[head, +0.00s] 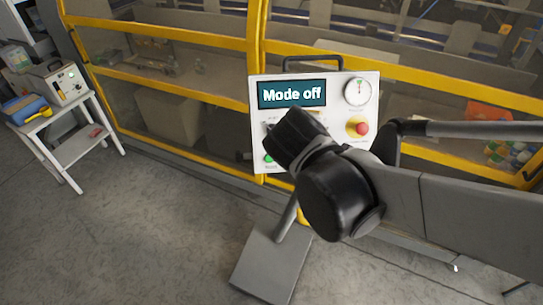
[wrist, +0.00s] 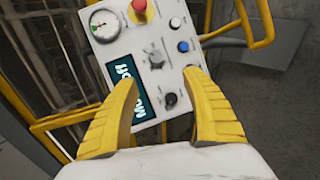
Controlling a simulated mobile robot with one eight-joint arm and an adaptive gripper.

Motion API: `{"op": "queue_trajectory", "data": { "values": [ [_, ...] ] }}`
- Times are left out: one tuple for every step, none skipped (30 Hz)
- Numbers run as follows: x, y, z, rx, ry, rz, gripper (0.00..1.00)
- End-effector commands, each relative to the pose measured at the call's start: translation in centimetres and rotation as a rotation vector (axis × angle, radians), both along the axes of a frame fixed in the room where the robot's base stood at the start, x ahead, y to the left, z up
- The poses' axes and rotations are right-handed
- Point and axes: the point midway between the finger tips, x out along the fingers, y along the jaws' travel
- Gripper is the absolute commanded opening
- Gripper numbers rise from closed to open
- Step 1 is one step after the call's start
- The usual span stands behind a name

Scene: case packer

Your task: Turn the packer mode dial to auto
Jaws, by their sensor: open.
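The control panel (head: 312,140) is a white box whose display (head: 292,94) reads "Mode off". In the wrist view, the panel (wrist: 130,49) appears rotated and shows two dials: a dark dial (wrist: 169,99) and a grey dial (wrist: 155,59). Their labels are too small to read, so I cannot tell which is the mode dial. My gripper (wrist: 160,79) has two yellow fingers, open and apart, in front of the panel. The dark dial appears between the fingers; contact cannot be told. In the head view my arm hides the dials and the fingers.
The panel also has a red stop button (head: 361,129), a round gauge (head: 357,91) and a blue button (wrist: 183,46). A yellow-framed guard (head: 160,35) stands behind it. A white side table (head: 78,147) stands at left. The floor (head: 140,230) at front left is clear.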

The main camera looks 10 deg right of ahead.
Motion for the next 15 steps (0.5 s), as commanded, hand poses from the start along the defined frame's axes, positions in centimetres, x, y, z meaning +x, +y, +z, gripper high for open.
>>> {"op": "queue_trajectory", "data": {
  "values": [
    [1.4, 1.7, -3.5, -0.107, -0.008, 0.077, 0.56],
    [2.2, 2.6, -4.4, -0.176, -0.013, 0.120, 0.56],
    [3.0, 3.9, -5.4, -0.267, -0.022, 0.175, 0.56],
    [3.6, 4.8, -6.2, -0.331, -0.029, 0.211, 0.56],
    [4.2, 5.7, -6.9, -0.394, -0.037, 0.245, 0.56],
    [4.8, 6.8, -7.6, -0.468, -0.046, 0.284, 0.56],
    [5.1, 7.7, -8.1, -0.520, -0.054, 0.311, 0.56],
    [5.4, 8.4, -8.5, -0.567, -0.060, 0.333, 0.56],
    [5.7, 9.2, -9.0, -0.621, -0.068, 0.357, 0.56],
    [5.9, 9.8, -9.2, -0.653, -0.073, 0.372, 0.56],
    [6.0, 10.3, -9.4, -0.683, -0.077, 0.385, 0.56],
    [6.2, 10.7, -9.6, -0.714, -0.083, 0.396, 0.56],
    [6.2, 11.0, -9.6, -0.730, -0.084, 0.403, 0.56],
    [6.3, 11.2, -9.6, -0.743, -0.087, 0.408, 0.56],
    [6.5, 11.3, -9.6, -0.754, -0.089, 0.412, 0.56]
  ]
}}
